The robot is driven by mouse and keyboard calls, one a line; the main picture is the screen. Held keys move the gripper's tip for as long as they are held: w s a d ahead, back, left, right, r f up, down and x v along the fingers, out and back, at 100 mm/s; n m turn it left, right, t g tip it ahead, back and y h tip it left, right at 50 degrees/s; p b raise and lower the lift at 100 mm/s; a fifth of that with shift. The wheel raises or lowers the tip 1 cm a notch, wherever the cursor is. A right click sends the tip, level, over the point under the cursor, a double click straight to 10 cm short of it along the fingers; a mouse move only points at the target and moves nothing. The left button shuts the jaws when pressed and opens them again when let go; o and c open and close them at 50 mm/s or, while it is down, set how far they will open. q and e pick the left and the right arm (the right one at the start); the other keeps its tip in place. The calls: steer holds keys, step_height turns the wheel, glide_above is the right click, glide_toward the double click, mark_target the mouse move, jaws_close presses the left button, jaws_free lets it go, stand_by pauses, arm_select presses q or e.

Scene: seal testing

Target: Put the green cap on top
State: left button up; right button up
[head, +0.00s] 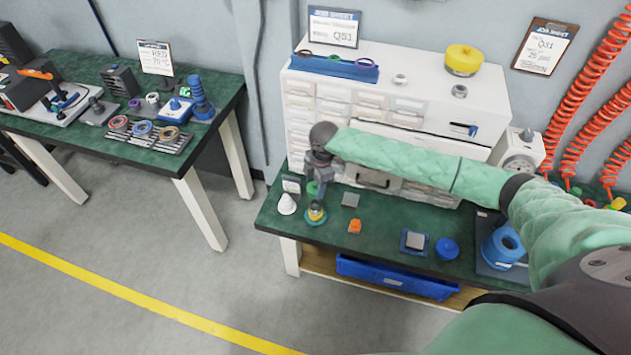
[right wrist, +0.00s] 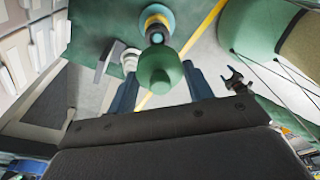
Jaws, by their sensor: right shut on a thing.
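The green cap (right wrist: 160,72) is a rounded dome between the two blue fingers of my right gripper (right wrist: 163,88) in the right wrist view. In the head view my right gripper (head: 318,178) points down near the table's left end, and only a bit of the green cap (head: 313,188) shows. A short stack with a yellow ring and teal base (head: 316,213) stands on the table just below and in front of the cap. It also shows in the right wrist view (right wrist: 157,22), beyond the cap and apart from it. My left gripper does not show in the head view.
A white cone (head: 287,204) and a small sign (head: 291,184) stand left of the stack. A grey block (head: 350,199) and an orange part (head: 355,227) lie to its right. A white drawer cabinet (head: 400,105) stands behind. A blue round part (head: 447,248) lies farther right.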

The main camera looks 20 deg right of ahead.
steer(key=shift+f, duration=0.4)
steer(key=shift+f+b, duration=0.35)
steer(key=shift+b, duration=0.25)
steer(key=shift+r, duration=0.1)
steer(key=shift+f, duration=1.5)
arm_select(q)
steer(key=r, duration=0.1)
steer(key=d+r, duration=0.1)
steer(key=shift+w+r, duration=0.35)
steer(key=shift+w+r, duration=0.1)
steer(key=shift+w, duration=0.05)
